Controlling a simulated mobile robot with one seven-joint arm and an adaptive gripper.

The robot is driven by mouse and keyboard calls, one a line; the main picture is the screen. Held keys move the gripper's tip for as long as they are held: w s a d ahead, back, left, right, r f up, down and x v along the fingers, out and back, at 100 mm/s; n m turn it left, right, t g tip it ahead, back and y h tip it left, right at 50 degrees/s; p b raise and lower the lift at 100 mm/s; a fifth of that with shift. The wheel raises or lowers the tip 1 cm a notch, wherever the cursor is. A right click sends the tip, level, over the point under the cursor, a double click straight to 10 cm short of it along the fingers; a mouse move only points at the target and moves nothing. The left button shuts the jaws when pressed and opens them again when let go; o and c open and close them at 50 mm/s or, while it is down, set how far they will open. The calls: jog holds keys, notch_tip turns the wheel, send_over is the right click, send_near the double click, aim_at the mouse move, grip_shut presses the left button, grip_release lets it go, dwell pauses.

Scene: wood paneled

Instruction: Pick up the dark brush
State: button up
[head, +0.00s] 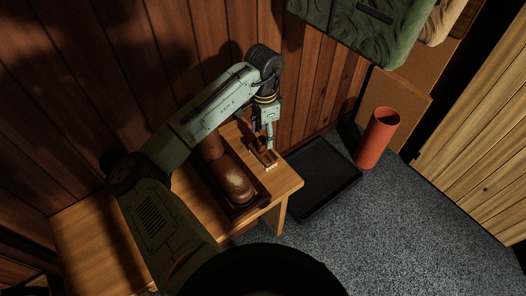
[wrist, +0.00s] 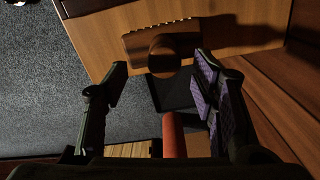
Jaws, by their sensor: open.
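The dark brush (head: 263,158) lies on the wooden table (head: 284,187) near its right end. It is brown with a row of pale bristles along one edge. In the wrist view the brush (wrist: 140,45) shows a rounded knob in its middle, and it is ahead of the fingers. My gripper (head: 269,146) points down just above the brush in the head view. In the wrist view my gripper (wrist: 160,80) is open, with its fingers wide apart and nothing between them. I cannot tell the exact gap to the brush.
A dark tray (head: 216,180) holding rounded brown items stands left of the brush. A wood-paneled wall (head: 110,90) runs behind the table. On the carpet are a black tray (head: 325,182) and a red cylinder (head: 376,140). A green cushioned item (head: 370,30) is at the upper right.

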aim_at(263, 139)
notch_tip(263, 139, down, 5)
jog(key=shift+w+a+r+p, duration=0.1)
jog(key=shift+w+a+p, duration=0.05)
jog(key=shift+p, duration=0.15)
jog(key=shift+c, duration=0.6)
grip_shut()
